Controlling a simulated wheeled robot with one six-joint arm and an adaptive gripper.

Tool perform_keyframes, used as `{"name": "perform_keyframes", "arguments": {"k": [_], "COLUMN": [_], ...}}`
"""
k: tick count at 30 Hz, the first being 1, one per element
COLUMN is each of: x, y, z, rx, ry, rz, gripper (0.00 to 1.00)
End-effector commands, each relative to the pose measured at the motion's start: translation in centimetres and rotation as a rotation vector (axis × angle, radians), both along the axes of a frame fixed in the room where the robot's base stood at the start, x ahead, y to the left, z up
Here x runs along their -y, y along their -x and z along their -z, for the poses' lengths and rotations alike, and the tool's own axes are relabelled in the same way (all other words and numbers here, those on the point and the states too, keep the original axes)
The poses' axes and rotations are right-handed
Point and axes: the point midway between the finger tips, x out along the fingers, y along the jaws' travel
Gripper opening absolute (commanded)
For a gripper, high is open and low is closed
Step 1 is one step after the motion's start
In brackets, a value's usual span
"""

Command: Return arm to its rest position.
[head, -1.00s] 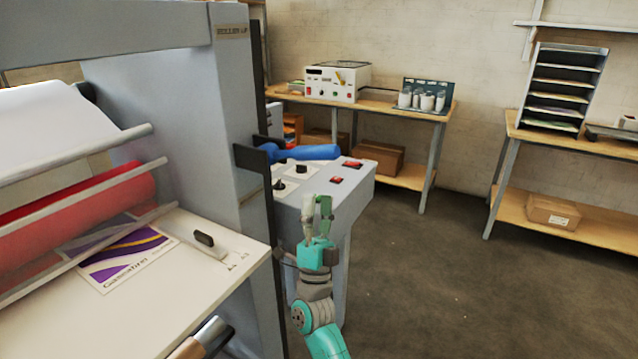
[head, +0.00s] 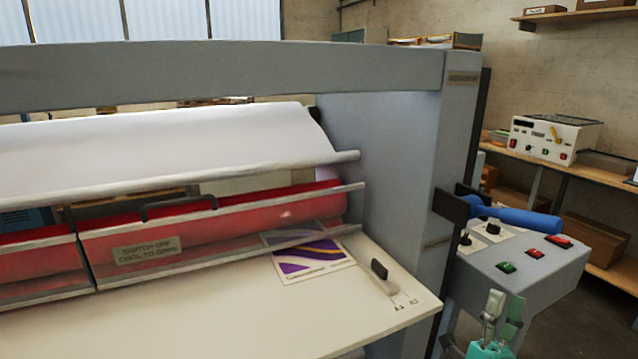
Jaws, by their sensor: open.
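My gripper (head: 504,305) shows at the lower right of the head view, in front of the laminator's control box (head: 520,285). Its fingers point up and are open, with nothing between them. Only the gripper and a bit of turquoise wrist show; the rest of my arm is below the picture. The roll laminator (head: 390,160) fills most of the view, with a red roller (head: 240,225) behind a clear guard and a white film roll above it. A printed sheet (head: 312,262) with purple and yellow bands lies on the feed table, its far part under the guard.
A blue lever handle (head: 515,217) sticks out over the control box, which carries red and green buttons and black knobs. The feed table (head: 250,320) has a dark-knobbed side guide (head: 385,276). A wooden bench with a white device (head: 553,140) stands behind at right.

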Motion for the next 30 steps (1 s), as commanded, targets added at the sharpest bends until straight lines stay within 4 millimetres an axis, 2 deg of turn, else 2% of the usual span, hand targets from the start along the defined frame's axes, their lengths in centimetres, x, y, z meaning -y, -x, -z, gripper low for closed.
{"name": "perform_keyframes", "arguments": {"k": [1, 6, 15, 24, 30], "x": [-0.8, -3.7, -8.4, -12.3, -14.4], "y": [0.8, 3.8, 10.5, 18.3, 23.9], "z": [1.7, 6.8, 14.2, 19.4, 21.7], "rx": [-0.044, -0.201, -0.476, -0.743, -0.919], "ry": [0.004, 0.035, 0.101, 0.189, 0.258], "rz": [-0.003, -0.011, -0.034, -0.066, -0.092], "gripper": [0.59, 0.59, 0.59, 0.59, 0.59]}}
